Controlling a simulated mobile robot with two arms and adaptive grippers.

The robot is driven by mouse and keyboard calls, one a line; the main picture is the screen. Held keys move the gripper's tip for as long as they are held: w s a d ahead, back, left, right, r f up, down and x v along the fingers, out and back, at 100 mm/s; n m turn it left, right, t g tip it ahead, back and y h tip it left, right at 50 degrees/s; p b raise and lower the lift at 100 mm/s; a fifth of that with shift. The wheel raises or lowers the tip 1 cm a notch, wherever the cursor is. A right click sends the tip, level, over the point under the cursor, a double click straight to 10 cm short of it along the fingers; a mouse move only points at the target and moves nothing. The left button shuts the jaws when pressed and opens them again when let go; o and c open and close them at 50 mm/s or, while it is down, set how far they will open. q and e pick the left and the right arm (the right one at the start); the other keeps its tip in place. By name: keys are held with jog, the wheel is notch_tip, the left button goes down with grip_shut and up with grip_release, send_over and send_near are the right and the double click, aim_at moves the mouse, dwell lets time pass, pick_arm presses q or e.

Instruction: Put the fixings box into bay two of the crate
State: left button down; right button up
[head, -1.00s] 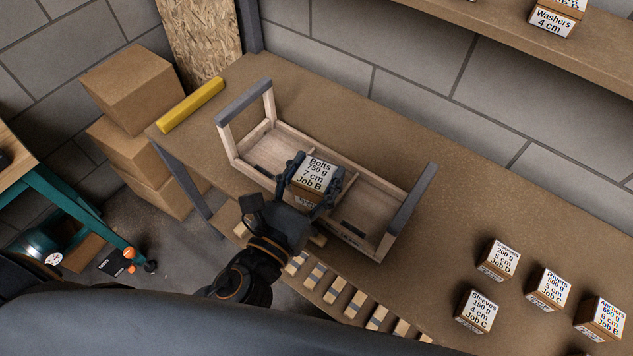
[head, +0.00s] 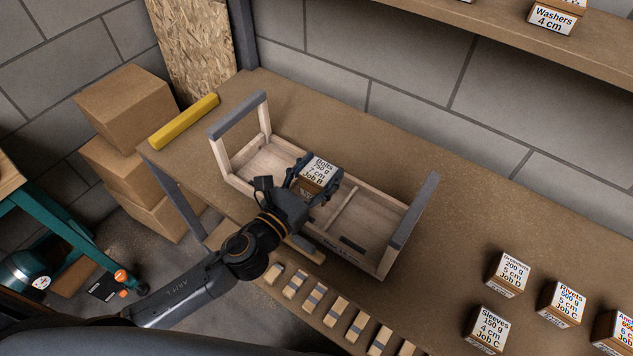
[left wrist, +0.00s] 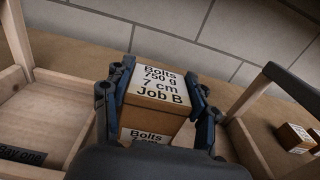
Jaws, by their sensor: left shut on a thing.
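The fixings box is a brown box with a white label reading Bolts 750 g 7 cm Job B (head: 314,186); it also shows in the left wrist view (left wrist: 152,105). My left gripper (head: 315,184) is shut on its two sides and holds it upright over the left-middle part of the crate. The crate (head: 398,214) is an open wooden carrier with grey-topped end handles. A divider (head: 341,210) shows right of the box. In the left wrist view, a "Bay one" label (left wrist: 21,154) is at the left. I cannot tell the box's clearance above the crate floor. My right gripper is not in view.
Several labelled boxes, including Sleeves (head: 487,330) and Rivets (head: 562,303), stand on the bench at right. A yellow bar (head: 184,121) lies at the bench's left end. Cartons (head: 125,100) are stacked at left. A shelf (head: 470,20) runs above. Bench behind the crate is clear.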

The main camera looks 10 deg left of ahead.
aim_at(316, 178)
pick_arm(q)
jog(key=shift+w+a+f, duration=0.25)
jog(key=shift+w+f, duration=0.15)
jog(key=shift+w, duration=0.05)
jog(key=f, duration=0.1)
jog(key=f+b, duration=0.2)
jog(key=shift+w+a+f, duration=0.15)
jog(key=shift+w+a, duration=0.05)
jog(key=shift+w, duration=0.05)
jog(key=shift+f, duration=0.25)
jog(key=shift+f, duration=0.2)
jog(key=shift+c, duration=2)
grip_release()
jog(key=shift+s, duration=0.1)
